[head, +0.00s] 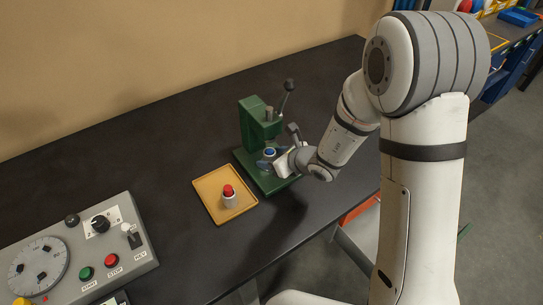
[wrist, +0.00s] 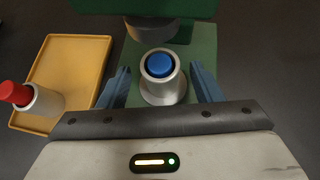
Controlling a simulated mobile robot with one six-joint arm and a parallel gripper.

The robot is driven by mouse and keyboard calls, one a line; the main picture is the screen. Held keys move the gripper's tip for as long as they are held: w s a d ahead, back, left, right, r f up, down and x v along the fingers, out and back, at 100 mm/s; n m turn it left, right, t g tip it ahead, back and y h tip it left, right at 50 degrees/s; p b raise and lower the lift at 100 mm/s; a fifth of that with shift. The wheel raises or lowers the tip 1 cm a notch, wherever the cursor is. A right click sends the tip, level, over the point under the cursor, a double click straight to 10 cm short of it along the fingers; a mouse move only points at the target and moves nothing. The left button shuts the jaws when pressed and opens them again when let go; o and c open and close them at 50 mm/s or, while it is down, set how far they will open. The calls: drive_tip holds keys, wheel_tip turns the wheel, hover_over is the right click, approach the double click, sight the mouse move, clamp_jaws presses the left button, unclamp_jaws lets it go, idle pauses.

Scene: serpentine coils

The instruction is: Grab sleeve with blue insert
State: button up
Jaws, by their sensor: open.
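The sleeve with the blue insert (wrist: 161,84) stands upright on the green press base, a light grey cylinder with a blue round top. It also shows in the head view (head: 270,153), partly hidden by my gripper. My gripper (wrist: 160,88) is open, with one blue-grey finger on each side of the sleeve. A gap shows between each finger and the sleeve in the wrist view, so the fingers look apart from it. A second sleeve, with a red insert (head: 228,196), stands on the yellow tray to the left.
The green press (head: 255,125) rises just behind the blue-insert sleeve, with its ram above and a lever at the top. The yellow tray (head: 212,187) lies left of the press. A grey control panel (head: 90,255) is at the front left. Dark table is clear behind the tray.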

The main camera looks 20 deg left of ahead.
drive_tip(key=shift+x, duration=0.9)
drive_tip(key=c, duration=1)
drive_tip(key=shift+r, duration=0.1)
drive_tip(key=shift+c, duration=0.8)
drive_tip(key=shift+w+r, duration=0.1)
